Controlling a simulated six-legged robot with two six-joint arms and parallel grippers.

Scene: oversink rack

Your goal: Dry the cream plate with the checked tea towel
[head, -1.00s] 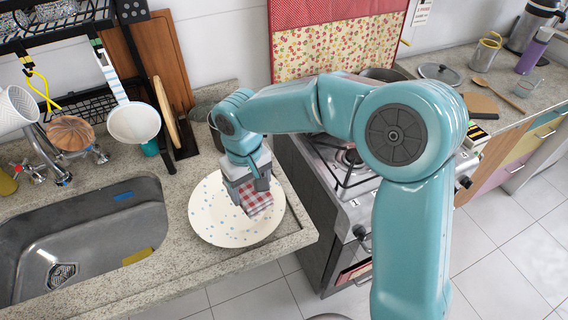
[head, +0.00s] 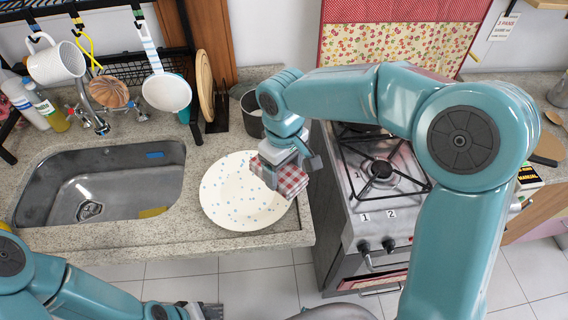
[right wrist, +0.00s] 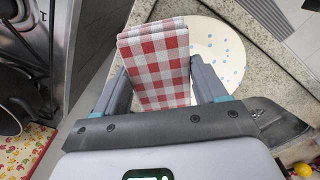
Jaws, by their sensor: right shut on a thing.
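The cream plate (head: 235,205) lies flat on the stone counter right of the sink, dotted with blue drops. It also shows in the right wrist view (right wrist: 213,35), beyond the towel. My right gripper (head: 280,172) is shut on the folded red-and-white checked tea towel (head: 292,181), over the plate's right rim. In the right wrist view the towel (right wrist: 158,65) sits between both fingers. I cannot tell whether the towel touches the plate. My left gripper (head: 203,311) is at the bottom edge, below the counter front, partly cut off; its jaws are unclear.
The sink (head: 110,180) is left of the plate, with a yellow sponge (head: 152,212) at its edge. The stove (head: 370,185) stands close on the right, beside a metal pot (head: 252,115).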

